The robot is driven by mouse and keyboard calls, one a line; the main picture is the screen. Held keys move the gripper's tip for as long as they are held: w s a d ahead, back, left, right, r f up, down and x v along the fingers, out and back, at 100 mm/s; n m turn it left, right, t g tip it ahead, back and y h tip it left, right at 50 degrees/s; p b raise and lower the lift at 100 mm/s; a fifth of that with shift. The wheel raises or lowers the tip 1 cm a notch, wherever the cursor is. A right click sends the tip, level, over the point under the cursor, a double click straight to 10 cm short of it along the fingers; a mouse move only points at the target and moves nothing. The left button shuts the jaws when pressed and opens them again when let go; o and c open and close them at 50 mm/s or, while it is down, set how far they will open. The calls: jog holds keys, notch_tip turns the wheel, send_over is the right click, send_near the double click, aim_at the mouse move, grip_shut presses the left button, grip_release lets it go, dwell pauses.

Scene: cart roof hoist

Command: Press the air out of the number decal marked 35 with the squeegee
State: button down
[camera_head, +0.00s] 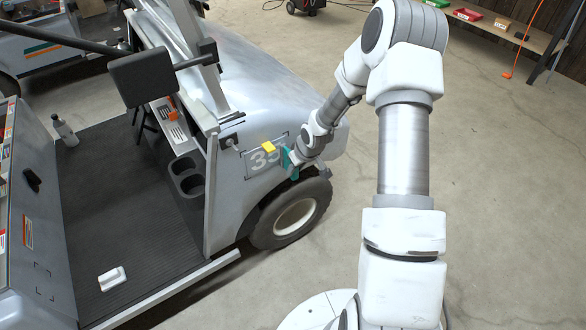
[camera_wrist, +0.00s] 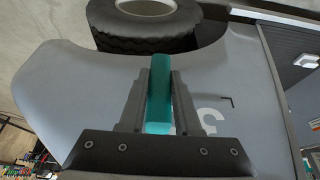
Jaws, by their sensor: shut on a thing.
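The number decal (camera_head: 262,160) is on the grey front side panel of the cart, above the wheel, with pale digits; its right part is covered by my gripper. In the wrist view one pale digit (camera_wrist: 209,121) shows right of my fingers, with a small dark corner mark near it. My gripper (camera_head: 295,163) is shut on the teal squeegee (camera_wrist: 159,95), which stands between the two fingers. The squeegee (camera_head: 289,161) is at the right end of the decal; I cannot tell whether it touches the panel.
The cart's front wheel (camera_head: 296,217) is just below the decal. A black seat-like pad (camera_head: 157,76) and roof posts rise at left. A white block (camera_head: 112,278) and a bottle (camera_head: 64,130) are on the cart floor.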

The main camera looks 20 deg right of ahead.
jog(key=s+a+b, duration=0.2)
jog(key=a+b, duration=0.1)
jog(key=a, duration=0.5)
jog(key=shift+s+a+b, duration=0.15)
jog(key=shift+s+b, duration=0.1)
jog(key=shift+b, duration=0.05)
dwell(0.8)
jog(key=shift+a, duration=0.1)
jog(key=shift+s+a+b, duration=0.3)
jog(key=shift+a+b, duration=0.05)
jog(key=shift+a, duration=0.2)
jog(key=shift+s+a+b, duration=0.25)
jog(key=shift+a+b, duration=0.05)
jog(key=shift+a, duration=0.25)
jog(key=s+d, duration=0.2)
jog(key=s, duration=0.4)
jog(key=shift+s, duration=0.4)
